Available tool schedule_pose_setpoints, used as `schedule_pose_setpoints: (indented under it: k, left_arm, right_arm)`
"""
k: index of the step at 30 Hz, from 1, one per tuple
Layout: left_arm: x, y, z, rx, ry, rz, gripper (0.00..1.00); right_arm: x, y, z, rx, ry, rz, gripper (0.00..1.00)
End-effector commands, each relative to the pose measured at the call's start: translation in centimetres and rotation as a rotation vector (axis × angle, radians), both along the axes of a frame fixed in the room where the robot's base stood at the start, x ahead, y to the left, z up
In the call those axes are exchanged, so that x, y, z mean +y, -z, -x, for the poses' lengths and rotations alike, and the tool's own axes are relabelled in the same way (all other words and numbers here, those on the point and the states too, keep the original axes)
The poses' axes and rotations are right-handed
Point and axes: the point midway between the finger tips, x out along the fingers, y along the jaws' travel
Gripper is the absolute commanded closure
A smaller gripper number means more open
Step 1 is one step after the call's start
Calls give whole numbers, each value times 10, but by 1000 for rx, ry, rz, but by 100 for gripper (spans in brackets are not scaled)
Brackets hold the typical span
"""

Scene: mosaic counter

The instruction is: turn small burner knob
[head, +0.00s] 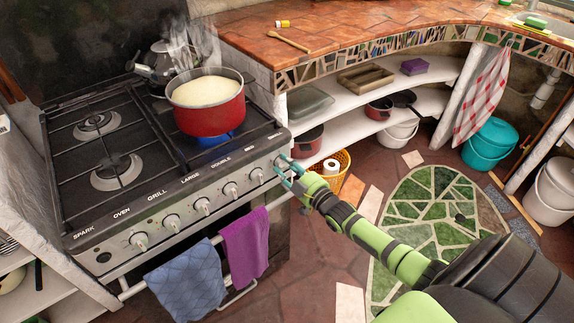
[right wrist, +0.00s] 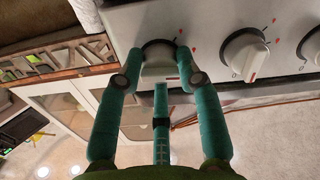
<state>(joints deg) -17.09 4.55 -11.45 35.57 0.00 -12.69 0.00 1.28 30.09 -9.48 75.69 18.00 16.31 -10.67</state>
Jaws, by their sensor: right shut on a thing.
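The stove (head: 150,195) has a row of white knobs on its front panel, under labels such as spark, oven and grill. My right gripper (head: 286,170) is at the right end of this panel, shut on the rightmost knob, which its fingers mostly hide in the head view. In the right wrist view, the fingers (right wrist: 160,54) lie on both sides of this small burner knob (right wrist: 158,62). Another white knob (right wrist: 245,55) with red marks around it is to the right there. My left gripper is not in view.
A red pot (head: 208,118) of pale liquid stands over a blue flame, and a steaming kettle (head: 160,65) is behind it. Blue (head: 188,282) and purple (head: 245,246) towels hang from the front rail. A yellow basket (head: 332,172) sits on the floor behind my gripper.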

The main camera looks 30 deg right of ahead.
Motion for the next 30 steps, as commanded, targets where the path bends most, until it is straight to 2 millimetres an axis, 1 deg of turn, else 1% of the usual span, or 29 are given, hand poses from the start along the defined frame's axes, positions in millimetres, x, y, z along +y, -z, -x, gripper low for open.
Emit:
schedule_pose_setpoints:
  k: [1, 6, 18, 24, 30]
  left_arm:
    - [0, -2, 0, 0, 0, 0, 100]
    - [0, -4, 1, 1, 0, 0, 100]
    - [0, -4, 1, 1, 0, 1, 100]
    - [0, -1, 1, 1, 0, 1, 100]
    - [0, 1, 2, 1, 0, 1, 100]
  right_arm:
    - [0, 3, 1, 5, 1, 43, 97]
    - [0, 3, 1, -8, 1, 205, 97]
    - [-1, 4, 1, -35, 2, 582, 97]
    - [-2, 4, 1, -48, 2, 751, 97]
    - [-2, 4, 1, -58, 3, 879, 97]
